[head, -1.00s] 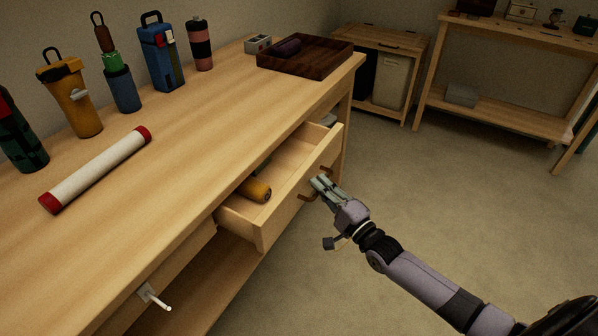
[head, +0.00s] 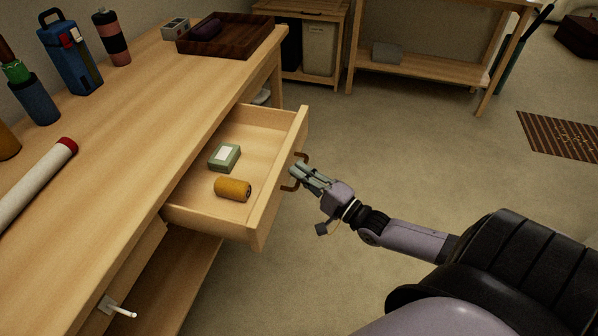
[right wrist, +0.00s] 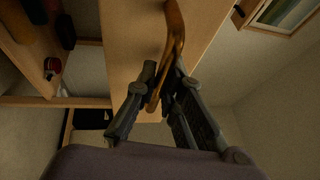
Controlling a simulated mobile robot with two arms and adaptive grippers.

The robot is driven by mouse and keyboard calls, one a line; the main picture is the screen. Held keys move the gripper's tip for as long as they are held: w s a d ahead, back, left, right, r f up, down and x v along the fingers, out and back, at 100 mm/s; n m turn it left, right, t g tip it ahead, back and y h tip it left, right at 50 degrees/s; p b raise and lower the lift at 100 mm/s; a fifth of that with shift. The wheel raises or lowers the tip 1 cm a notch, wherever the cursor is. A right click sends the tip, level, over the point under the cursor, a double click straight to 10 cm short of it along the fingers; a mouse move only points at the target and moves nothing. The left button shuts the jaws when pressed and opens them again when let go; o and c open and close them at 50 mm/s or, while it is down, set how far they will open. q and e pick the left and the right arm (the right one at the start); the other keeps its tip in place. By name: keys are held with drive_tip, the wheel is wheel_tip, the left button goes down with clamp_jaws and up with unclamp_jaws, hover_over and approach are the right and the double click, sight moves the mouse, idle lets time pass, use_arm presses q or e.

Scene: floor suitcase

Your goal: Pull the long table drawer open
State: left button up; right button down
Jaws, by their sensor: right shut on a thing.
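The long table drawer (head: 262,212) stands well out from the wooden table (head: 120,130). Its inside shows a green box with a pale label (head: 224,157) and a yellow cylinder (head: 233,188). A brown bar handle (head: 303,158) is on the drawer front. My right gripper (head: 297,174) is at this handle from the front side and is shut on it. In the right wrist view the handle (right wrist: 174,45) runs between the fingers (right wrist: 160,88). My left gripper is in neither view.
A dark wooden tray (head: 225,38), a blue case (head: 70,55), bottles and a white roll with red ends (head: 30,190) lie on the tabletop. A white hook (head: 118,308) sticks out at the table's front. The floor in front of the drawer is free.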

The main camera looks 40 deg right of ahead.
drive_tip(key=c, duration=2)
unclamp_jaws()
drive_tip(key=shift+o, duration=0.2)
drive_tip(key=v, duration=1.2)
